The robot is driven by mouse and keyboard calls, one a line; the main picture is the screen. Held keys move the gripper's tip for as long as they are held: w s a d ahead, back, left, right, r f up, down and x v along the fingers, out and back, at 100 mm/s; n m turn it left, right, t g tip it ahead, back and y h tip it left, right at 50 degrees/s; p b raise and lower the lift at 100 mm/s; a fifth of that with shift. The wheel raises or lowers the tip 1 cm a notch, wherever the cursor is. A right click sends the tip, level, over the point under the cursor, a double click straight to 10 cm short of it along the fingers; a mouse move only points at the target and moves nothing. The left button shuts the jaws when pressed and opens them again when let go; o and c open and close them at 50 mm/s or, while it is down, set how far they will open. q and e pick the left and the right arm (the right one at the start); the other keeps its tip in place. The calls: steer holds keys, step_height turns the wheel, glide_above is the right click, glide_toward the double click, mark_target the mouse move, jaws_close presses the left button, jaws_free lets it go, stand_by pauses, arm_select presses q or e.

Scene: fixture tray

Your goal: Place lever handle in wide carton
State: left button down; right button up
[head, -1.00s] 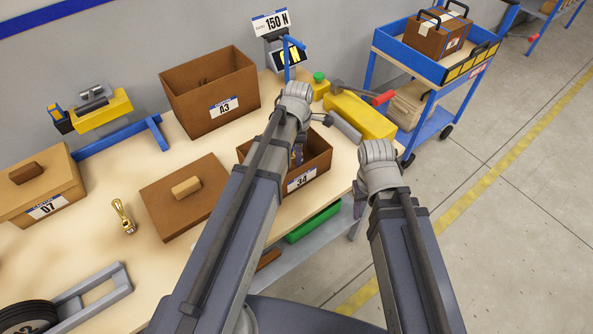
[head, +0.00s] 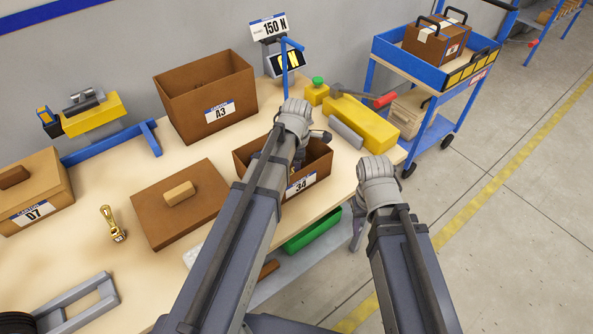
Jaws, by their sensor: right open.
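A brass-coloured lever handle (head: 112,223) lies on the table at the left, beside a flat brown lid (head: 152,222). An open carton marked A3 (head: 180,116) stands at the back. A smaller open carton marked 34 (head: 311,185) stands in the middle, partly hidden by my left arm. I cannot tell which is the wide carton. My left gripper (head: 300,156) is over or in carton 34, mostly hidden behind its own wrist; its jaws are unclear. My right gripper (head: 357,226) is open beyond the table's right edge, apart from the handle and cartons.
A closed carton D7 (head: 45,208) stands at the left. A grey frame (head: 88,304) lies at the front left. A blue trolley (head: 404,62) stands beyond.

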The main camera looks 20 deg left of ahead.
arm_select(q)
steer(key=shift+f, duration=0.2)
steer(key=shift+c, duration=2.2)
jaws_free()
steer(key=shift+r, duration=0.1)
step_height(320, 180, up, 12)
steer(key=p, duration=1.2)
steer(key=s+d+m, duration=0.5)
steer(key=s+m, duration=0.2)
steer(key=m, duration=0.6)
steer(key=s+d+m+y, duration=0.1)
steer(key=s+d+m, duration=0.4)
steer(key=m, duration=0.8)
steer(key=shift+s+d+r, duration=0.15)
steer(key=shift+s+d, duration=0.1)
steer(key=shift+s, duration=0.9)
